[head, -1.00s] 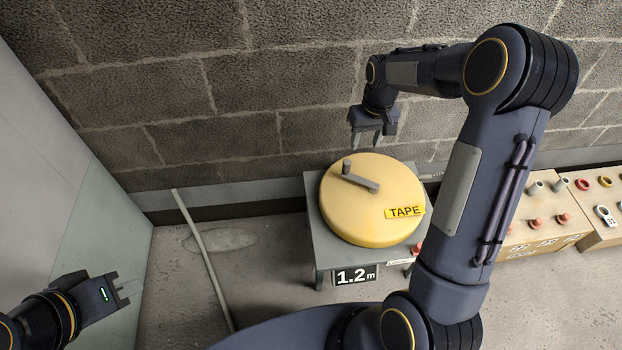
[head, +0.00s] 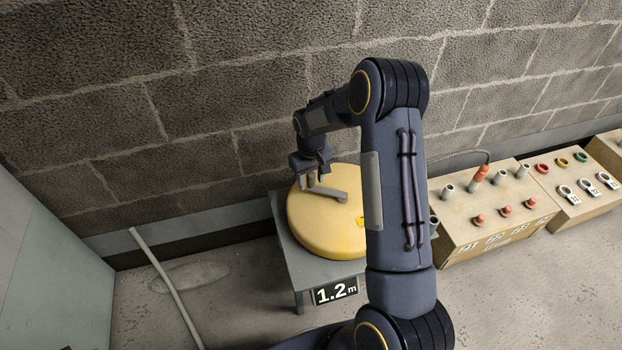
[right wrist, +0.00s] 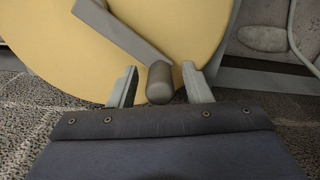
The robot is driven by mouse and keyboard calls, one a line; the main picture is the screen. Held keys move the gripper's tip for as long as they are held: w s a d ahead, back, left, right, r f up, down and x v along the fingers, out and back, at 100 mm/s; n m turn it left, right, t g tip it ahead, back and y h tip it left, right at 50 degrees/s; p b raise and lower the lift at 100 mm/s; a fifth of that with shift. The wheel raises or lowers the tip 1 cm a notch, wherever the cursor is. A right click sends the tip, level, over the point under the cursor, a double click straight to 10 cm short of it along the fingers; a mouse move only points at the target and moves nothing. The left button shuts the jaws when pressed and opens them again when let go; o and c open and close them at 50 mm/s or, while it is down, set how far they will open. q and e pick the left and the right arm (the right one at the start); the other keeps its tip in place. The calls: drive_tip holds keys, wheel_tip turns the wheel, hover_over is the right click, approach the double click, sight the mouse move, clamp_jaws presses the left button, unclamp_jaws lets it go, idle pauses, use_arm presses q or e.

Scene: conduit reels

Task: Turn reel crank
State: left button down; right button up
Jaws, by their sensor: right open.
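A yellow reel (head: 325,238) lies flat on a grey stand (head: 285,232) marked 1.2 m. It also shows in the right wrist view (right wrist: 60,60). A grey crank arm (head: 328,193) with a short round knob (right wrist: 160,82) is on top of the reel. My right gripper (head: 311,180) is over the knob end of the crank. In the right wrist view its open fingers (right wrist: 158,86) stand on either side of the knob, with a gap on both sides. My right arm hides the reel's right part. My left gripper is out of view.
A block wall (head: 230,90) rises close behind the reel. To the right are wooden boxes (head: 490,225) with pegs and rings. A pale conduit (head: 165,285) lies on the floor at left, near a grey panel (head: 40,270).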

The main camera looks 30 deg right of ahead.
drive_tip(key=shift+c, duration=0.5)
clamp_jaws()
drive_tip(key=shift+s, duration=0.1)
